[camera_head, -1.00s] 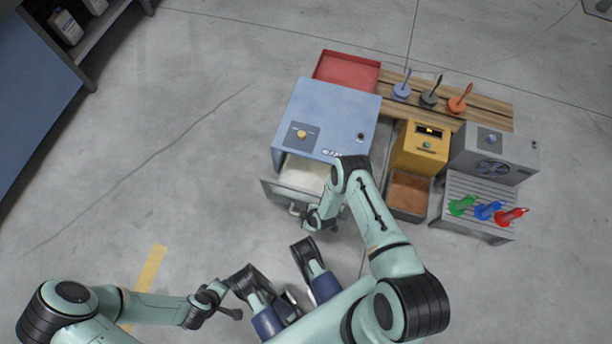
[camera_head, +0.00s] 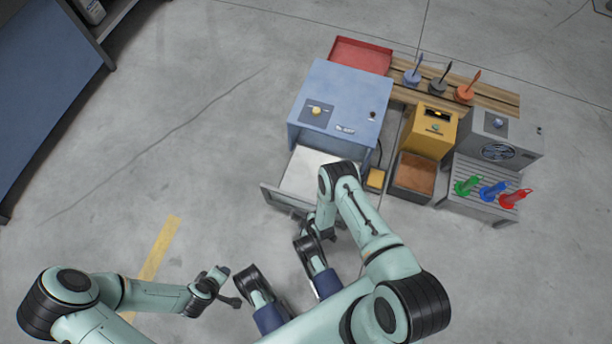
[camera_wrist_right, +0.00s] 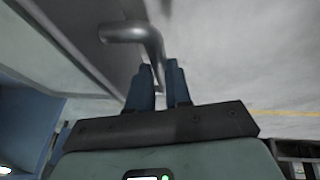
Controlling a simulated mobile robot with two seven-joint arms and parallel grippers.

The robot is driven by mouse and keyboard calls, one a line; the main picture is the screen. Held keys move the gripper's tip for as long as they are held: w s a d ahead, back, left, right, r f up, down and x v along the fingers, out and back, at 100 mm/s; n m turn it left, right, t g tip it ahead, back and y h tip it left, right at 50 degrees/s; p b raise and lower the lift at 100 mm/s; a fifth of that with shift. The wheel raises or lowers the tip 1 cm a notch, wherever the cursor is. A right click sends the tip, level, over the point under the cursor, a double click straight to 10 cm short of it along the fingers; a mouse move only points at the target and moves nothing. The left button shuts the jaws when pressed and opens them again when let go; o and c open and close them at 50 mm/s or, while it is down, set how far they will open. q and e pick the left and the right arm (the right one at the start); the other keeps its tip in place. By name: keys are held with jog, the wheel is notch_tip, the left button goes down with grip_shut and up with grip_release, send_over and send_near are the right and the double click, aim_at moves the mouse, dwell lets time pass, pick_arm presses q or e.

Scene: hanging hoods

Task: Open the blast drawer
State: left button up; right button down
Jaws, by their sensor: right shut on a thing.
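The blue blast cabinet (camera_head: 340,100) stands in the upper middle of the head view, with a yellow knob on its top. Its pale drawer (camera_head: 306,172) is out toward me, and its inside shows. My right forearm and wrist cover the drawer's right front part. In the right wrist view, my right gripper (camera_wrist_right: 160,72) has its blue fingers shut on the bent metal drawer handle (camera_wrist_right: 128,32). My left gripper (camera_head: 228,288) is at lower left, empty and away from the cabinet. Its finger gap is too small to judge.
A red tray (camera_head: 360,55) and a wooden rack (camera_head: 495,98) with several coloured tools stand behind. A yellow unit (camera_head: 430,130), a brown-filled bin (camera_head: 414,175) and a grey fan unit (camera_head: 495,140) stand right. Floor left of the drawer is clear.

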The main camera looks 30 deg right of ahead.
pick_arm(q)
jog(key=shift+w+r, duration=0.1)
jog(key=shift+r, duration=0.05)
pick_arm(e)
jog(key=shift+s+a, duration=0.2)
jog(key=shift+a, duration=0.05)
jog(key=c, duration=1.1)
grip_release()
jog(key=shift+o, duration=0.2)
pick_arm(q)
jog(key=s+d+r+g+h+p, duration=0.2)
jog(key=s+d+r+p, duration=0.3)
jog(key=s+r+p, duration=0.6)
jog(key=shift+s+d+r+m+g, duration=0.15)
jog(key=shift+s+r+m+g, duration=0.25)
jog(key=shift+g, duration=0.4)
pick_arm(e)
jog(key=v, duration=1.3)
jog(key=shift+r, duration=0.15)
pick_arm(q)
jog(key=shift+w, duration=0.1)
pick_arm(e)
jog(key=shift+d, duration=0.1)
